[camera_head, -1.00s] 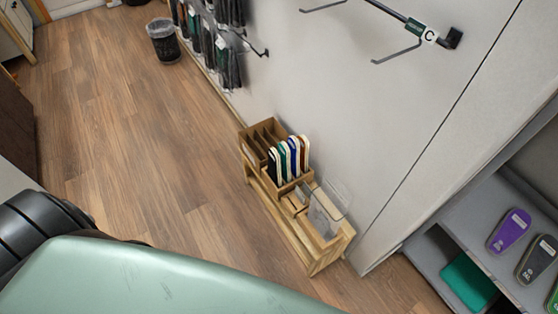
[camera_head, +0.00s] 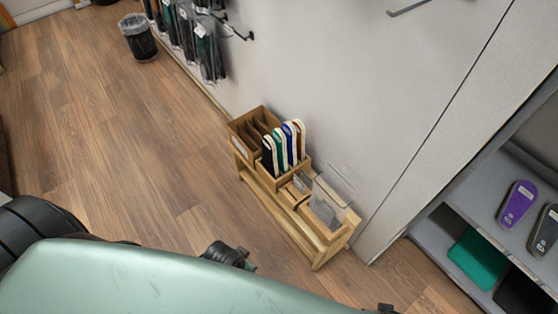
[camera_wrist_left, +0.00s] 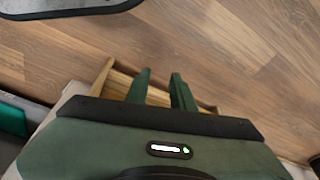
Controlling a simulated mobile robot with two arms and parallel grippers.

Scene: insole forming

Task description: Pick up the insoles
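A purple insole (camera_head: 517,204) and a dark grey insole (camera_head: 544,231) lie on the grey shelf at the right of the head view. The grey one is cut by the picture edge. Several upright insole-shaped pieces (camera_head: 284,146) in dark, green, blue, white and brown stand in a wooden rack (camera_head: 316,238) by the wall. In the left wrist view my left gripper (camera_wrist_left: 160,78) has its two green fingers apart with nothing between them. Wooden edges (camera_wrist_left: 104,76) show below it. My right gripper cannot be made out.
A teal block (camera_head: 477,258) and a black one lie on the lower shelf at right. A bin (camera_head: 138,40) and hanging packets (camera_head: 190,38) are along the wall at upper left. The wood floor (camera_head: 110,130) left of the rack is open.

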